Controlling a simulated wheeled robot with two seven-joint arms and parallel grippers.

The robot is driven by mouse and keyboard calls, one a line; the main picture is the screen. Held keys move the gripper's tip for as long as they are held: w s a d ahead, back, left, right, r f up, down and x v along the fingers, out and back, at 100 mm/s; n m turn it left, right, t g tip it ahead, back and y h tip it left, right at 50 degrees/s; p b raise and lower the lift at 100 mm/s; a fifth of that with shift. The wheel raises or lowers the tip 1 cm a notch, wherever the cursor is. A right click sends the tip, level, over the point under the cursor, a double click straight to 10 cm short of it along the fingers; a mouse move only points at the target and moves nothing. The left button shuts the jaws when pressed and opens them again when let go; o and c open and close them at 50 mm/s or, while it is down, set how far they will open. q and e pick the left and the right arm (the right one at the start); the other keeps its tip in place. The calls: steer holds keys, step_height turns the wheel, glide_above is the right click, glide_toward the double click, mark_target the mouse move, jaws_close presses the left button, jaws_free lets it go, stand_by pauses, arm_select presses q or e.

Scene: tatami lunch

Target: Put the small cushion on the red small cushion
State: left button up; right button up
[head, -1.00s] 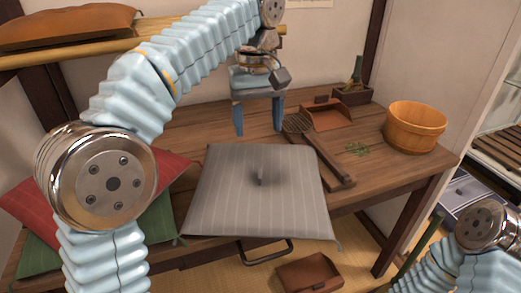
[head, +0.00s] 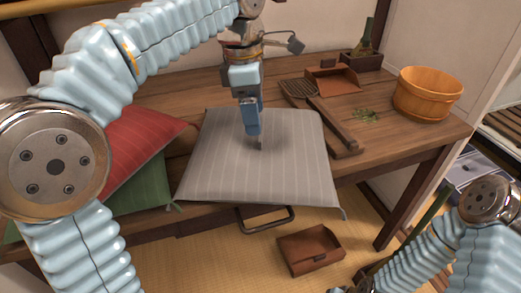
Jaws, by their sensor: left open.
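The grey striped small cushion (head: 290,175) lies flat on the wooden table, with a small upright tab near its middle. The red small cushion (head: 140,145) lies at the left on a green cushion (head: 143,190), partly hidden by my left arm. My left gripper (head: 252,130) points down over the grey cushion, open, with its fingertips close to the tab (head: 261,144). I see the fingers nearly edge-on and cannot tell whether they straddle the tab. Only links of my right arm show at the lower right; its gripper is out of view.
Behind the grey cushion on the table (head: 375,145) are a slatted wooden tool (head: 320,117), a brown dustpan (head: 333,82), green sprigs (head: 366,115) and a wooden tub (head: 427,93). A brown box (head: 311,250) sits on the floor in front.

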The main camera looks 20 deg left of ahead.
mark_target(260, 137)
arm_select(q)
steer(key=f, duration=0.3)
steer(key=d+f+b, duration=0.1)
steer(key=f, duration=0.1)
steer(key=shift+w+f, duration=0.3)
steer(key=shift+w, duration=0.05)
jaws_close()
